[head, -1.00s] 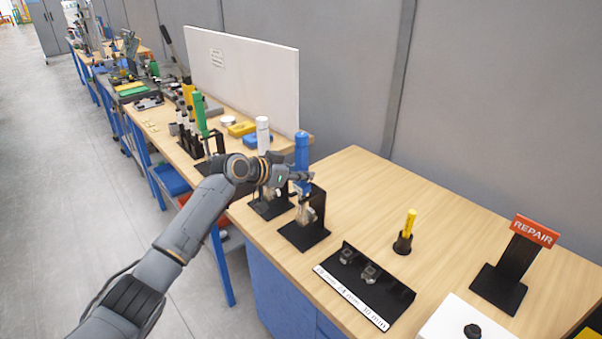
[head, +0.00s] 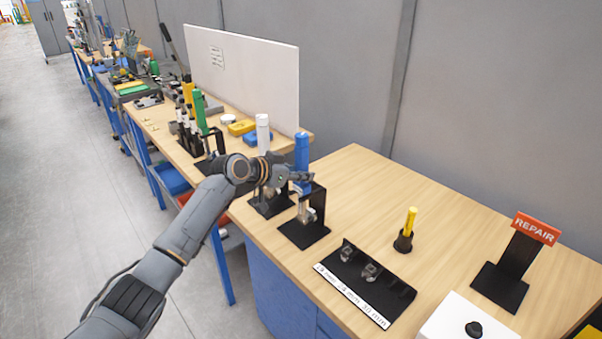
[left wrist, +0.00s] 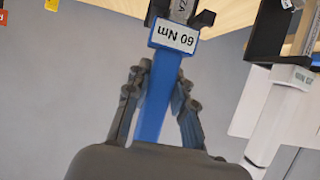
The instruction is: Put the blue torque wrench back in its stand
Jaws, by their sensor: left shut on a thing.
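The blue torque wrench (head: 301,153) is upright at its black stand (head: 308,231) near the bench's front left. Its lower metal part is at the stand's upper bracket; I cannot tell whether it is fully seated. My left gripper (head: 302,183) is shut on its blue handle. In the left wrist view the fingers (left wrist: 155,100) close on both sides of the blue handle (left wrist: 154,108), below a white label reading "60 Nm" (left wrist: 175,38). The wrench's metal part meets a black bracket (left wrist: 203,19) at the top of that view. My right gripper is not in view.
A white torque wrench (head: 262,134) in its own black stand is close on the left. A black tray (head: 345,277) with small metal parts, a yellow marker (head: 410,222) in a holder and a red REPAIR sign (head: 536,229) are to the right. The bench top (head: 365,185) behind is clear.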

